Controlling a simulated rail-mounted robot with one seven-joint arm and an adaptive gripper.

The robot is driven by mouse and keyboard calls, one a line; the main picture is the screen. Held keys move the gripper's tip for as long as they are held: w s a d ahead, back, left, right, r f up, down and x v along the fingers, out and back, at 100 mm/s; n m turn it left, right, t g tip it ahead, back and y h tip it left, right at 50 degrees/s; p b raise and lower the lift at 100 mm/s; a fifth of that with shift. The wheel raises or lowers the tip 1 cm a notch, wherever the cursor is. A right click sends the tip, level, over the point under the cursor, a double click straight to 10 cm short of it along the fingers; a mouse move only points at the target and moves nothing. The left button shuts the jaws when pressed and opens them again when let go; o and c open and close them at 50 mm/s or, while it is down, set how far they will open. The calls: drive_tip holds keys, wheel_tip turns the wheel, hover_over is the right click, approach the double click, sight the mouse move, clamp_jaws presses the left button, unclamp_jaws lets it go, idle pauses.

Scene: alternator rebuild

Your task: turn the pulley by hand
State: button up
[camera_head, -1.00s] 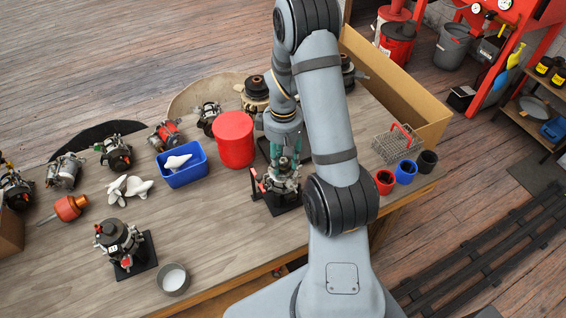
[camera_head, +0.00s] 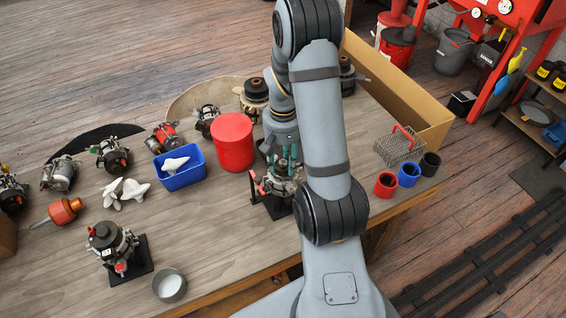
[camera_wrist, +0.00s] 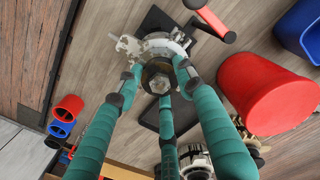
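The alternator (camera_head: 279,184) stands on a dark base plate near the bench's front edge, right of the red canister. Its dark round pulley (camera_wrist: 157,79) faces up in the wrist view. A red-handled lever (camera_wrist: 213,27) stands on the base beside it. My gripper (camera_wrist: 158,80) has three teal fingers, and it also shows in the head view (camera_head: 284,162), pointing down over the alternator. The fingers are spread around the pulley, with small gaps visible at the sides. Contact is hard to judge. My arm hides part of the alternator's right side in the head view.
The red canister (camera_head: 233,143) and blue bin (camera_head: 180,169) stand close on the left. Red (camera_head: 385,184), blue (camera_head: 408,174) and black (camera_head: 430,164) cups and a wire basket (camera_head: 397,148) stand right. Another alternator (camera_head: 113,245) and a bowl (camera_head: 169,285) are at front left.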

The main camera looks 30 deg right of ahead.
drive_tip(key=o, duration=0.5)
drive_tip(key=shift+o, duration=0.2)
drive_tip(key=shift+w, duration=0.1)
wheel_tip(320, 180, up, 16)
drive_tip(key=p, duration=0.3)
drive_tip(key=shift+p, duration=0.3)
wheel_tip(320, 180, down, 16)
drive_tip(key=b, duration=0.3)
drive_tip(key=shift+b, duration=0.3)
